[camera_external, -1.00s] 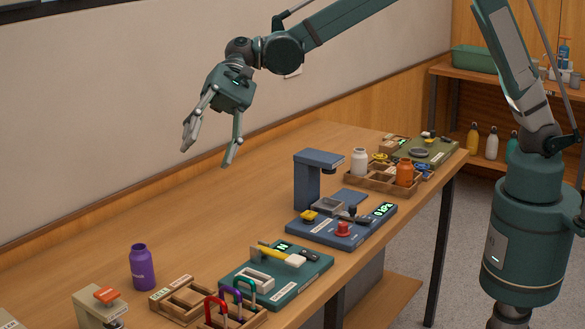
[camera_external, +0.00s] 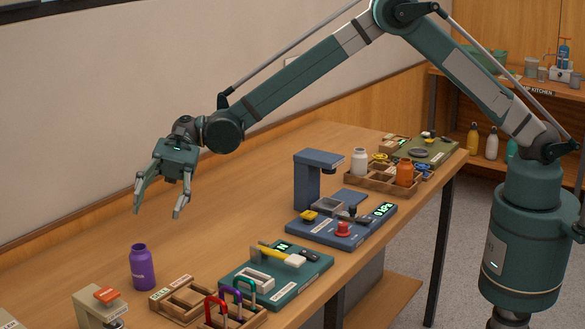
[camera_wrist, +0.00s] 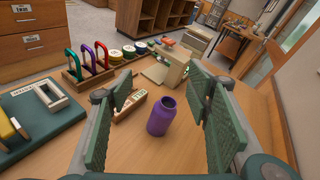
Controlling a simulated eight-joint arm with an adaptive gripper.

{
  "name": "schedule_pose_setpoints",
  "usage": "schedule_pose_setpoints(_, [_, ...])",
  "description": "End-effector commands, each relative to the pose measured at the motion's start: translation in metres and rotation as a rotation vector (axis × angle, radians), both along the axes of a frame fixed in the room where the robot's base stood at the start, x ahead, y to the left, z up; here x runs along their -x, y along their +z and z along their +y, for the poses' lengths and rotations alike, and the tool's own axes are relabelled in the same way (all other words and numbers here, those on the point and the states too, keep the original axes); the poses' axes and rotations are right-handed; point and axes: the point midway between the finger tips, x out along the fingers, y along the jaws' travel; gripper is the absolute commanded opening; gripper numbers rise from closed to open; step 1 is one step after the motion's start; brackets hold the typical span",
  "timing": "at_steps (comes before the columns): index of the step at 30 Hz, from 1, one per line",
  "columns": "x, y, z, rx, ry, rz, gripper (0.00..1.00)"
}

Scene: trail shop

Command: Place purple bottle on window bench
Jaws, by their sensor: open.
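The purple bottle (camera_external: 142,268) stands upright on the wooden bench at the lower left, beside a wooden tray. It also shows in the wrist view (camera_wrist: 162,116), between the two finger pads and beyond them. My gripper (camera_external: 157,212) is open and empty. It hangs above the bench, above and behind the bottle in the outside view, and does not touch it. I cannot tell which surface is the window bench; a window and door show at the right of the wrist view.
A wooden tray (camera_external: 183,299) and a rack with coloured shackles (camera_external: 235,306) stand right of the bottle. A beige device with an orange top (camera_external: 101,304) is left of it. A teal board (camera_external: 276,275) and blue press (camera_external: 308,180) stand farther along. Bare bench (camera_external: 215,225) lies behind.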

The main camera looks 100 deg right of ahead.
Motion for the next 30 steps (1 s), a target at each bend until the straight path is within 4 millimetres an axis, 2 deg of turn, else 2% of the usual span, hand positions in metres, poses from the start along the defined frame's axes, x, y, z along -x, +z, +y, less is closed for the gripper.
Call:
schedule_pose_setpoints(1, [-0.005, -0.011, -0.002, -0.019, 0.0, 0.012, 0.49])
schedule_pose_setpoints(9, [-0.025, -0.055, -0.011, -0.129, 0.009, 0.088, 0.49])
schedule_pose_setpoints(18, [-0.037, -0.102, -0.022, -0.24, 0.025, 0.165, 0.49])
schedule_pose_setpoints(24, [-0.04, -0.119, -0.027, -0.281, 0.033, 0.193, 0.49])
schedule_pose_setpoints(30, [-0.04, -0.123, -0.028, -0.29, 0.036, 0.201, 0.49])
